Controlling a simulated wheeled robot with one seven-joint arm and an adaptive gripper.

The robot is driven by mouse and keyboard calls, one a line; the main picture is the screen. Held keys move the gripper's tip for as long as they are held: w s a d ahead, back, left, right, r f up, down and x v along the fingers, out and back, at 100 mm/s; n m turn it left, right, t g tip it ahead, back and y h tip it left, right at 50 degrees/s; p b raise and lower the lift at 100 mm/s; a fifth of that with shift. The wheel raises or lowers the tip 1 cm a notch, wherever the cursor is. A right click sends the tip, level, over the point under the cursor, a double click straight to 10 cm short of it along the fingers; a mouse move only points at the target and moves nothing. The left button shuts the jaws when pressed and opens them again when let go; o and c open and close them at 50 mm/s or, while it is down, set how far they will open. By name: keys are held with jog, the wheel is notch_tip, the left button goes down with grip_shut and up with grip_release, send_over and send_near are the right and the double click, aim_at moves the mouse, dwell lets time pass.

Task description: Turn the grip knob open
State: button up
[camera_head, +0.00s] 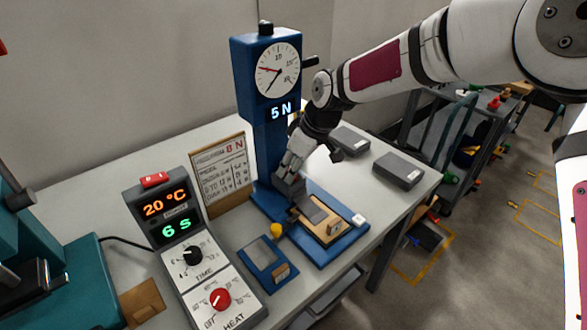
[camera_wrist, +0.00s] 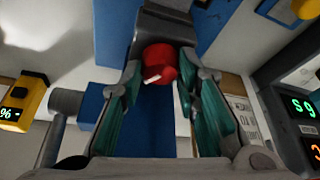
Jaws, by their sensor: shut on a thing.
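The grip knob (camera_wrist: 160,63) is red with a white mark pointing to the lower left in the wrist view. It sits between the fingertips of my gripper (camera_wrist: 160,78), which is shut on it. In the head view my gripper (camera_head: 290,167) is at the lower front of the blue tester column (camera_head: 267,145), and it hides the knob there. The tester's dial (camera_head: 278,70) and its "5 N" display (camera_head: 281,110) show above. A wooden block with a grey strip (camera_head: 320,218) lies on the blue base below.
A control box (camera_head: 178,225) showing 20 °C and 6 s, with TIME and HEAT knobs, stands at the left. A notice board (camera_head: 222,172) stands between it and the tester. Grey boxes (camera_head: 398,170) lie at the right table end. A yellow knob (camera_head: 276,230) is in front.

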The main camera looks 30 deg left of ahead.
jog(key=n+g+b, duration=0.1)
jog(key=n, duration=0.1)
jog(key=n+b, duration=0.2)
jog(key=shift+w+f+g, duration=0.15)
jog(key=shift+w+g, duration=0.05)
jog(key=shift+g, duration=0.2)
jog(key=n+g+h+b, duration=0.1)
jog(key=n+b, duration=0.1)
jog(key=n, duration=0.2)
jog(key=shift+n, duration=0.5)
jog(key=o, duration=1.2)
jog(key=shift+c, duration=0.2)
jog(key=v, duration=1.2)
jog(key=shift+w, duration=0.2)
jog(key=shift+a, duration=0.1)
